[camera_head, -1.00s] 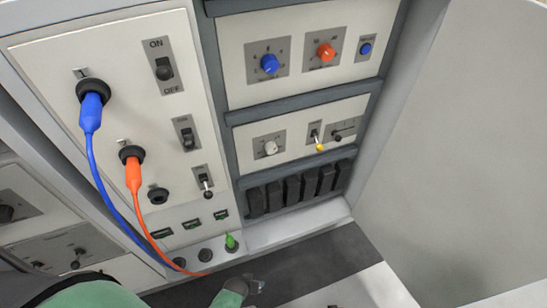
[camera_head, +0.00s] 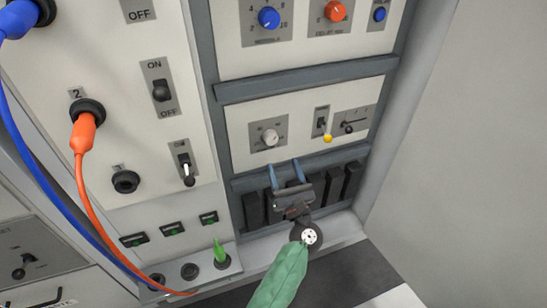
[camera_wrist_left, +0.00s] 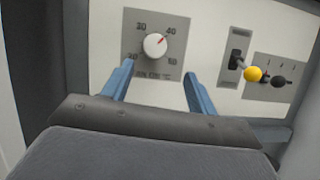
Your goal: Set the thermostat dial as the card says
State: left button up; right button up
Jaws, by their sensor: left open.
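The white dial knob (camera_head: 270,137) sits on a grey scale plate in the lower panel of the rack. In the left wrist view the knob (camera_wrist_left: 155,46) has a red pointer aimed up and right, close to the 40 mark; its lower label is partly legible. My left gripper (camera_head: 286,171) is open and empty, just below and in front of the dial. In the left wrist view its blue fingers (camera_wrist_left: 159,74) spread on both sides below the knob, apart from it. No card is seen. My right gripper is not in view.
Right of the dial are a yellow-tipped lever (camera_head: 327,138) and a slider (camera_head: 348,127). Above are a blue knob (camera_head: 268,18) and an orange knob (camera_head: 335,11). Black blocks (camera_head: 336,185) stand below. Blue and orange cables (camera_head: 83,185) hang at left.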

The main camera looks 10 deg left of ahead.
aim_at(272, 142)
pick_arm(q)
jog(key=shift+n+g+y, duration=0.3)
jog(key=shift+n+y, duration=0.2)
jog(key=shift+n, duration=0.3)
jog(key=p+x, duration=0.1)
jog(key=x, duration=0.7)
jog(key=shift+s+a+r+p, duration=0.15)
jog(key=shift+a+p, duration=0.05)
jog(key=shift+p, duration=0.15)
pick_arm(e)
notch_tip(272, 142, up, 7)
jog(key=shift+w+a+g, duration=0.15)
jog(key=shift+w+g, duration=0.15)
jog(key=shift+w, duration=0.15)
pick_arm(q)
jog(key=c, duration=1)
